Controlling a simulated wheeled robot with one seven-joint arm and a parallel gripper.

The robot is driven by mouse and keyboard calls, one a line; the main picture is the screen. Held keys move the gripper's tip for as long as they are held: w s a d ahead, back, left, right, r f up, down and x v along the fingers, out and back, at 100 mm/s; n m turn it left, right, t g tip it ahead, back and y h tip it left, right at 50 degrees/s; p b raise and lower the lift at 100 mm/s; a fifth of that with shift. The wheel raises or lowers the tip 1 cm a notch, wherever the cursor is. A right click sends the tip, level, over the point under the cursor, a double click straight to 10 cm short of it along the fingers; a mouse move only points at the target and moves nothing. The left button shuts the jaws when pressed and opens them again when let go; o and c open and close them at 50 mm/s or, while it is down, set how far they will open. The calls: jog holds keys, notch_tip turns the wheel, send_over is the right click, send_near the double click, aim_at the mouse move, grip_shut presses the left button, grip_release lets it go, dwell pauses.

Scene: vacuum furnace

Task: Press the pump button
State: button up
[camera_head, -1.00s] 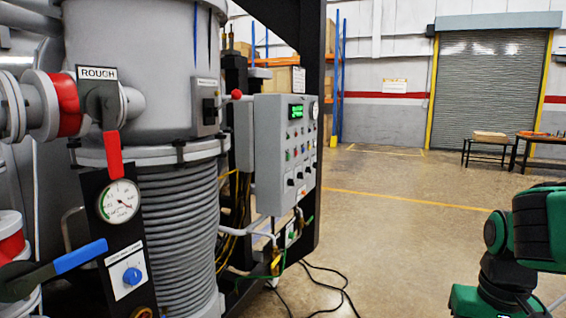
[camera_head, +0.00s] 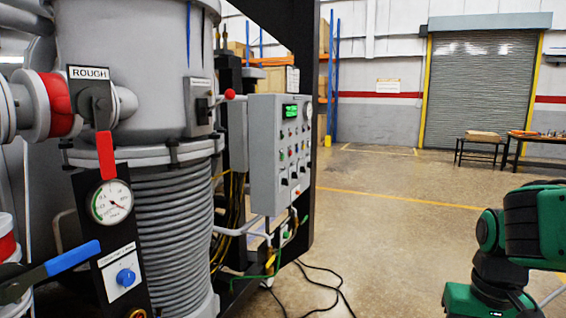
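A grey control box (camera_head: 264,150) stands on the right side of the furnace frame. Its front panel faces right and shows at a steep angle, with a green lit display (camera_head: 291,111) at the top and several small coloured buttons and black knobs below. I cannot tell which button is the pump button, as the labels are too small to read. My arm's green and black links show at the lower right, well apart from the panel. My gripper is not in view.
The furnace body (camera_head: 163,75) fills the left, with a red-handled ROUGH valve (camera_head: 106,155), a round gauge (camera_head: 112,203) and a blue lever (camera_head: 72,257) sticking out. Black cables (camera_head: 325,285) lie on the floor below the box. Open floor (camera_head: 390,235) lies right of it.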

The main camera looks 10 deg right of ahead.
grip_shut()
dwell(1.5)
